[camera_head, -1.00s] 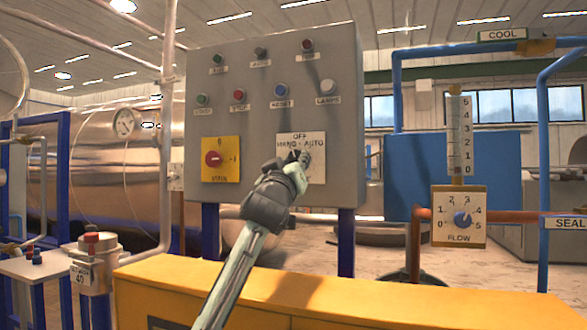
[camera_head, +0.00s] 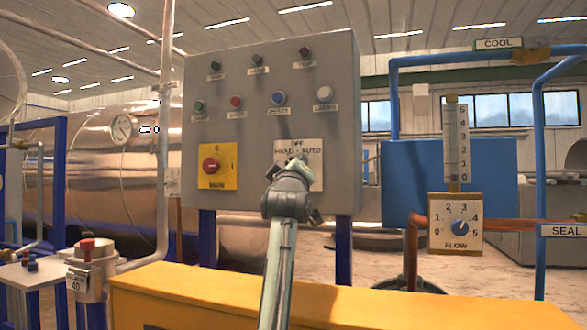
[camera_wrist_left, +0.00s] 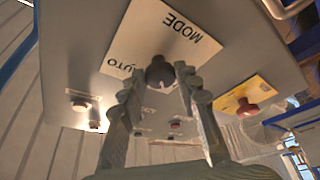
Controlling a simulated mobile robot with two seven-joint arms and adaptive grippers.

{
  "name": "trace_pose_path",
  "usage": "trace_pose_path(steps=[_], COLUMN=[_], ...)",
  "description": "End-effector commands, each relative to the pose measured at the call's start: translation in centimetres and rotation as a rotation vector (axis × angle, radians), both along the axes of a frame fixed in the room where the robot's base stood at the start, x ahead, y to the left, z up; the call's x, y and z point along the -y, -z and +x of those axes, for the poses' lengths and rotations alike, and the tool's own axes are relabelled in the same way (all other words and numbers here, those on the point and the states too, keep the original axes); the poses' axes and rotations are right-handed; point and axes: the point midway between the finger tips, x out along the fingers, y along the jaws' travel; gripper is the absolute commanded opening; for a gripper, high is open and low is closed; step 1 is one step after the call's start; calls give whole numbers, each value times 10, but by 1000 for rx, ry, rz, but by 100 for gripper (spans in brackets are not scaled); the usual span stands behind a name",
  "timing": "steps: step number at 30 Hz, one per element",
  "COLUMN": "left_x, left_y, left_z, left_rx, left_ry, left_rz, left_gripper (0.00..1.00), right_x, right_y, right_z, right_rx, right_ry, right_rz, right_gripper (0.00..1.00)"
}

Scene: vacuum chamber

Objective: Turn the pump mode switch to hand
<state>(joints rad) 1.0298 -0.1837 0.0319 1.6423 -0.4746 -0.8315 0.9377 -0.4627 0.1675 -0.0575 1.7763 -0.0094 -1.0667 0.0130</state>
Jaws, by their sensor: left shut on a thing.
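The pump mode switch is a dark knob (camera_wrist_left: 160,70) on a white plate (camera_head: 315,178) marked OFF, HAND and AUTO, on the grey control panel (camera_head: 345,120). The plate also shows in the left wrist view (camera_wrist_left: 150,35), with MODE and AUTO readable. My left gripper (camera_head: 294,166) is in front of the plate. In the left wrist view its fingers (camera_wrist_left: 158,82) stand on both sides of the knob and are shut on it. The gripper hides the knob in the head view, so I cannot tell which way it points. My right gripper is not in view.
A red main switch (camera_head: 210,165) on a yellow plate sits left of the mode plate. Several buttons and lamps are above. A yellow cabinet (camera_head: 190,295) stands below the panel.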

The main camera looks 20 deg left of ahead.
Motion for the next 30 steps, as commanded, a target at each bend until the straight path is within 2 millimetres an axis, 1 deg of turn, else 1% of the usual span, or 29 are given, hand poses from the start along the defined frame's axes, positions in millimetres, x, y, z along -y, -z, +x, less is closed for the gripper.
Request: trace_pose_path(steps=[8, 9, 13, 23, 26, 30], left_x=[-1, -1, -1, 1, 4, 10], left_y=[0, 0, 0, 0, 3, 11], left_z=[0, 0, 0, -2, -11, -35], left_rx=[0, 0, 0, 2, 2, 2], left_ry=[0, 0, 1, 0, 2, 3], left_rz=[-2, -2, -2, -1, -2, -3], left_gripper=[3, 37, 53, 53, 53, 53], right_x=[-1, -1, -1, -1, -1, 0], right_y=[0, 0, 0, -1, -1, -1], right_z=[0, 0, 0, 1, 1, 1], right_rx=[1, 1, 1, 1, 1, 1], right_ry=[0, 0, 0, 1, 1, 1], right_rz=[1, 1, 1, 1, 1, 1], right_gripper=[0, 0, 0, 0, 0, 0])
